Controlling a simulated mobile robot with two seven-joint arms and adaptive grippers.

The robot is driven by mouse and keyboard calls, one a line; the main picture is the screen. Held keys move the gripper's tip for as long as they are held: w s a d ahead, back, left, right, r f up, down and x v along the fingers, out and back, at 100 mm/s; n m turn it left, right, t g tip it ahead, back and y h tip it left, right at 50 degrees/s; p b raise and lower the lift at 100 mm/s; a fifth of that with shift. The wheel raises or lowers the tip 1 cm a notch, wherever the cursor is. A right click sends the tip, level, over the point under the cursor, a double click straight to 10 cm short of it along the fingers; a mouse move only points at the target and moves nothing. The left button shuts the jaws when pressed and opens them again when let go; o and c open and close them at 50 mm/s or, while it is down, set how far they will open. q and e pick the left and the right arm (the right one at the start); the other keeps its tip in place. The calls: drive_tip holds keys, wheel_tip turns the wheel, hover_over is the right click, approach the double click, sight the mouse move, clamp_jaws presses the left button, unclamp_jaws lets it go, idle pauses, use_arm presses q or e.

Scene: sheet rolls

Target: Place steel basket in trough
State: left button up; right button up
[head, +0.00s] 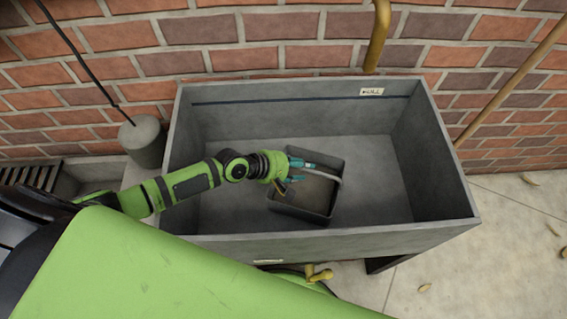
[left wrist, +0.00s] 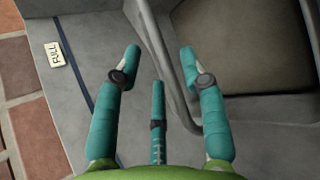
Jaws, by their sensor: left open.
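The grey steel basket (head: 300,212) sits inside the grey stone trough (head: 325,242), near its middle and turned slightly. Its bottom looks brown inside. My left gripper (head: 299,172) is down in the trough over the basket's upper left part, with teal fingers spread. In the left wrist view, the left gripper (left wrist: 160,52) is open, and a grey bar of the basket (left wrist: 166,62) passes between its fingertips without being gripped. The arm hides part of the basket's left side. My right gripper is not in view.
A brick wall (head: 280,55) rises behind the trough. A brass pipe (head: 377,40) comes down at the trough's back edge. A grey cylindrical weight (head: 143,140) hangs on a rod at left. A yellow tap (head: 318,273) is at the front. The trough floor right of the basket is free.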

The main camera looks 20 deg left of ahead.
use_arm(q)
drive_tip(key=p+v, duration=0.1)
drive_tip(key=v, duration=0.8)
drive_tip(key=shift+s, duration=0.1)
